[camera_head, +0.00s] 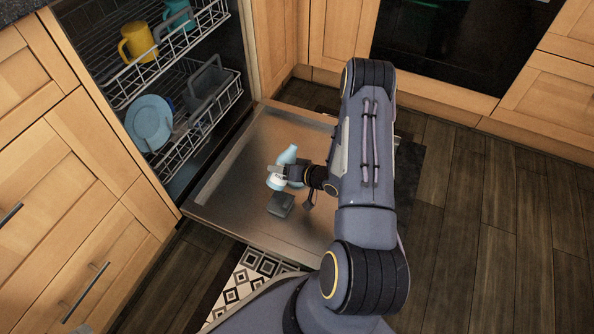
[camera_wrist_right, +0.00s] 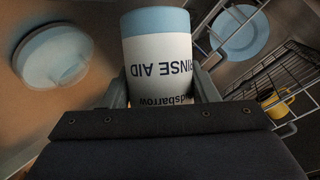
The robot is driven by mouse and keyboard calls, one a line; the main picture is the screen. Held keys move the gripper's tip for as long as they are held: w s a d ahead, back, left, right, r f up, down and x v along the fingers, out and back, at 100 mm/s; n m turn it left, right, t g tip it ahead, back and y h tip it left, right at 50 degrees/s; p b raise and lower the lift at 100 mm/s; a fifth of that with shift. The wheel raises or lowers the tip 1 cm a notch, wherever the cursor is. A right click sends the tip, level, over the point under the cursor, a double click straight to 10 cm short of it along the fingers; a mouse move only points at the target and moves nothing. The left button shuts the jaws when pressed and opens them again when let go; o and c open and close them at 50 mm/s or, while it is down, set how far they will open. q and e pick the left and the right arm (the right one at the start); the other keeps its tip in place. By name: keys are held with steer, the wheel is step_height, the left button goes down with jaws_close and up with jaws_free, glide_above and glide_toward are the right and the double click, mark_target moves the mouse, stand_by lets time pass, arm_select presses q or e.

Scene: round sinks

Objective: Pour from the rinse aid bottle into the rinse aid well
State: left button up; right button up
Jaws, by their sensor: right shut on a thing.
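The rinse aid bottle (camera_head: 287,156) is pale blue with a white label, and stands roughly upright, a little tilted, above the open dishwasher door. My right gripper (camera_head: 284,173) is shut around its middle. In the right wrist view the bottle (camera_wrist_right: 158,58) sits between the two fingers, its "RINSE AID" lettering upside down and its blue end at the top. A small dark grey block (camera_head: 281,204) lies on the door just nearer than the bottle. I cannot tell whether it holds the rinse aid well. My left gripper is not in view.
The dishwasher door (camera_head: 230,190) is folded down. Its racks hold a yellow mug (camera_head: 137,42) and a blue plate (camera_head: 149,122). Cabinets (camera_head: 70,150) stand at left. A pale round thing (camera_wrist_right: 48,50) shows in the wrist view; I cannot tell what it is.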

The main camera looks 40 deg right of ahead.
steer(key=shift+r+n+h, duration=0.1)
steer(key=shift+n+h, duration=0.3)
steer(key=shift+a+f+n+h, duration=0.2)
steer(key=shift+f+n+h, duration=0.1)
steer(key=shift+f+n, duration=0.3)
steer(key=shift+a+r+n+t+h, duration=0.15)
steer(key=shift+r+n+t+h, duration=0.2)
steer(key=shift+r+h, duration=0.2)
steer(key=n, duration=0.1)
steer(key=h, duration=0.1)
steer(key=n+h, duration=0.1)
steer(key=shift+s+a+f+n+t, duration=0.1)
steer(key=shift+a+f+n+t, duration=0.15)
steer(key=shift+n, duration=0.1)
